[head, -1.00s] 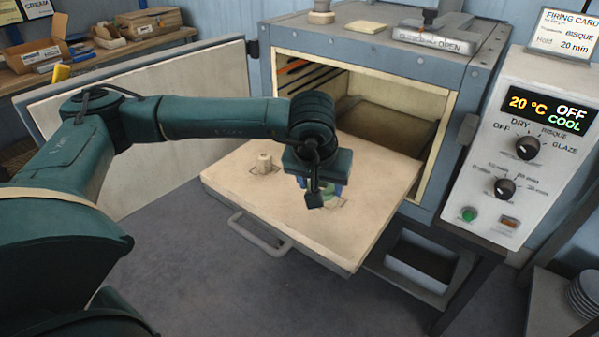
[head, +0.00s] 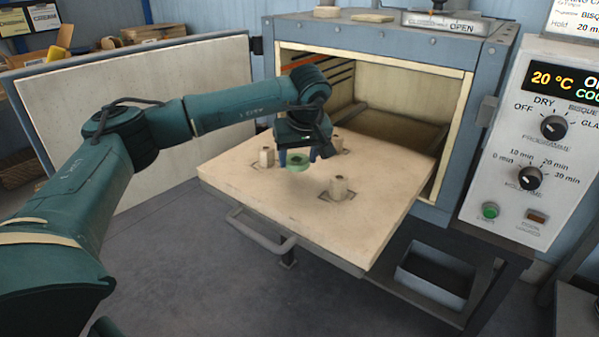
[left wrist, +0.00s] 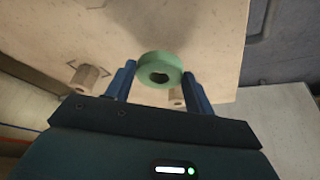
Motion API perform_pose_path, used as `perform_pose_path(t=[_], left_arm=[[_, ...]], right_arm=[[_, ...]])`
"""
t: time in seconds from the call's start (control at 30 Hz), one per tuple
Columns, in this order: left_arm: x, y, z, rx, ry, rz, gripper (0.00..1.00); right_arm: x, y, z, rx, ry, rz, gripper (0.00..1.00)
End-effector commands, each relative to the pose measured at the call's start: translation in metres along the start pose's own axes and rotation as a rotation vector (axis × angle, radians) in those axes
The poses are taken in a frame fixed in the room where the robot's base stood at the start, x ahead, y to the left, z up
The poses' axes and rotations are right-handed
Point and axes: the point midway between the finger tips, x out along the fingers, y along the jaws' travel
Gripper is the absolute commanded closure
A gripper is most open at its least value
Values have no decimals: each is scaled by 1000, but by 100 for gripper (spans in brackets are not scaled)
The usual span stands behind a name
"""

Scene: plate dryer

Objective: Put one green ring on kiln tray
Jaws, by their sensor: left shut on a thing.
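My left gripper (head: 297,158) is shut on a green ring (head: 298,164) and holds it over the pale kiln tray (head: 285,220). The ring's hole shows in the left wrist view (left wrist: 160,70), where the ring sits between the two blue fingers. A short pale post (head: 265,157) stands on the tray left of the ring. Another post (head: 339,188) stands to the right and nearer, with no ring on it. A third post shows partly behind my gripper. The gap between ring and tray is hard to judge. My right gripper is not in view.
The tray has a front handle (head: 258,233) and sticks out of the open kiln (head: 475,50). The kiln door (head: 130,110) stands open at the left. A control panel (head: 535,150) is at the right. The tray's near part is clear.

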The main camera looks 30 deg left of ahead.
Motion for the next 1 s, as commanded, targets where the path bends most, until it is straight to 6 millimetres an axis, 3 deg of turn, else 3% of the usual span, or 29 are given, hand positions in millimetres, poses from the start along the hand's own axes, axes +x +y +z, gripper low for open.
perform_pose_path(t=[0.2, 0.6, 0.63, 0.87, 1.0], left_arm=[[34, -1, 14, 2, 0, -2, 69], [40, 0, 17, 1, 0, 0, 69], [39, 0, 16, 1, 0, 0, 44], [39, 0, 16, 1, 0, 0, 26], [39, 0, 16, 1, 0, 0, 25]], right_arm=[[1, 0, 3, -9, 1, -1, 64], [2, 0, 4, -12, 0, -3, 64], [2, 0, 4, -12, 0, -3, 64], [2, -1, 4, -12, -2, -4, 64], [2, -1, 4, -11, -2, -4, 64]])
